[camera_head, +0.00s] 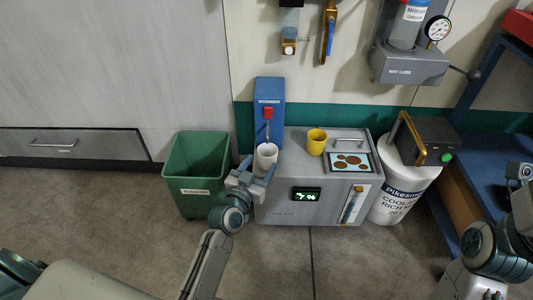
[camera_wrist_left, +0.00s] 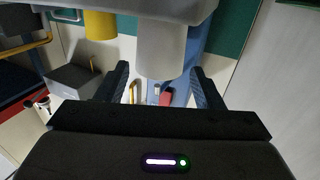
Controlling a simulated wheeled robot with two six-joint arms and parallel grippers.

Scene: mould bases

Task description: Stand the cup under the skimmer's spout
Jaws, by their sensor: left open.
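The blue skimmer (camera_head: 269,92) stands at the back, with a red part on its front and a thin spout below it. A white cup (camera_head: 266,155) stands upright on the left of the grey coolant tank's top, below the spout. It also shows in the left wrist view (camera_wrist_left: 162,50), as does the skimmer (camera_wrist_left: 187,88). My left gripper (camera_head: 259,172) is open at the near side of the cup, its fingers apart. Whether either finger touches the cup I cannot tell. My right arm shows at the right edge, but its gripper is out of view.
A yellow cup (camera_head: 316,142) stands on the grey coolant tank (camera_head: 290,208), right of the white cup. A green bin (camera_head: 197,176) stands to the left. A white coolant drum (camera_head: 402,193) with a dark box on it stands to the right. The floor in front is clear.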

